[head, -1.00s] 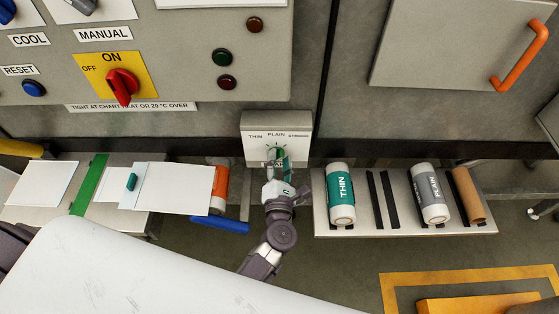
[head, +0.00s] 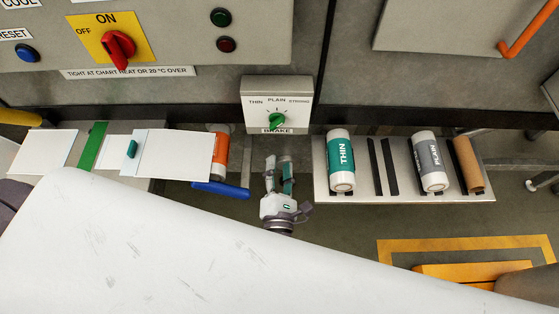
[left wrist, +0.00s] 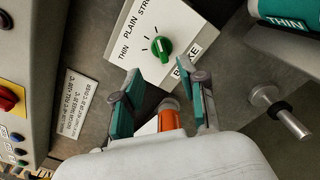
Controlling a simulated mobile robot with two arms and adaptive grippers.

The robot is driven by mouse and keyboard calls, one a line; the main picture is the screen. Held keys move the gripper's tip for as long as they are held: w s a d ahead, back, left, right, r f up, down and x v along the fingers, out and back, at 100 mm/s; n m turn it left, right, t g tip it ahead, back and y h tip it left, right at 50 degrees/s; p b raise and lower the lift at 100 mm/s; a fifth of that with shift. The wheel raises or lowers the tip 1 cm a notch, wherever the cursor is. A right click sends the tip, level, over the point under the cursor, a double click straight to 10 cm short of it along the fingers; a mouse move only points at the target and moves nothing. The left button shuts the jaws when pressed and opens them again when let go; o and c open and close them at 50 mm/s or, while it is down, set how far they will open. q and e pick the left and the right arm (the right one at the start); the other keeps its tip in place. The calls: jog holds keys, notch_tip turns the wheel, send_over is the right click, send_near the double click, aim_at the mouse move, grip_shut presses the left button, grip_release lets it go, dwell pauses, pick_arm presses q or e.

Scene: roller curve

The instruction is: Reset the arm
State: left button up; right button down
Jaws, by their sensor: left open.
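My left gripper (head: 279,176) is open and empty in the head view, below the brake selector box (head: 277,91) and apart from it. The box's green knob (head: 278,120) sits under the marks THIN, PLAIN and a third, partly legible one. In the left wrist view the two teal-padded fingers (left wrist: 162,104) stand apart, with the green knob (left wrist: 161,48) beyond their tips and nothing between the pads touching them. My right gripper is in neither view.
A shelf (head: 354,186) right of the gripper holds a THIN roll (head: 340,161), a PLAIN roll (head: 430,162) and a brown tube (head: 467,165). A blue handle (head: 221,190) and an orange roll (head: 220,156) lie close on the left. A large white surface (head: 180,250) fills the foreground.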

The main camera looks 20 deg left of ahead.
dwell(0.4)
pick_arm(q)
jog(key=s+d+f+m+g+h, duration=0.1)
jog(key=s+f+m+g+h, duration=0.25)
jog(key=f+m, duration=0.8)
jog(key=s+d+f+m+g+h, duration=0.1)
jog(key=s+f+m+g+h, duration=0.25)
jog(key=f+m, duration=0.75)
jog(key=s+a+f+m+g+y, duration=0.1)
jog(key=s+a+f+m+g, duration=0.3)
jog(key=s+a+f, duration=0.3)
jog(key=s+a+f+m+g+y, duration=0.1)
jog(key=s+a+f+m+g, duration=0.4)
jog(key=s+f, duration=0.9)
jog(key=s+a+m, duration=0.2)
jog(key=s+a, duration=0.1)
